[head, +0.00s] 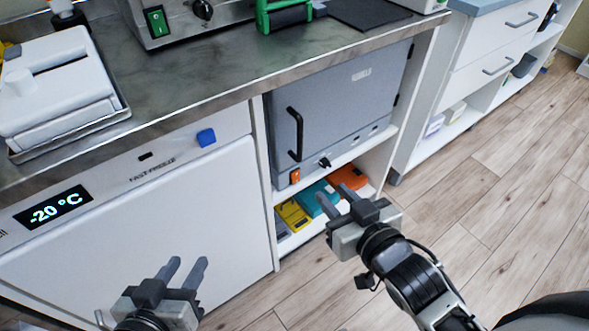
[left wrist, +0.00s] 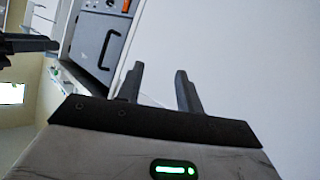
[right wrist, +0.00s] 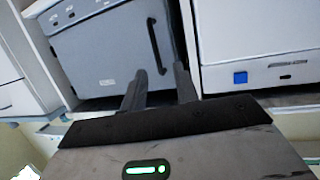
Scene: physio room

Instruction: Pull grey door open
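The grey door (head: 341,97) is on a box-shaped unit set in a shelf under the counter, and it looks shut. Its black vertical handle (head: 295,134) is on the door's left side. In the right wrist view the door (right wrist: 105,48) and handle (right wrist: 156,45) appear upside down, beyond the fingers. My right gripper (head: 334,203) is open and empty, below and right of the handle, apart from it. My left gripper (head: 184,272) is open and empty in front of the white freezer. The left wrist view shows the grey door (left wrist: 97,37) at its top.
The white freezer (head: 150,225) with a blue square and a -20 °C display stands left of the grey unit. Yellow (head: 293,215), teal (head: 318,196) and orange (head: 347,176) boxes lie on the shelf below. The wooden floor (head: 480,220) at right is clear.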

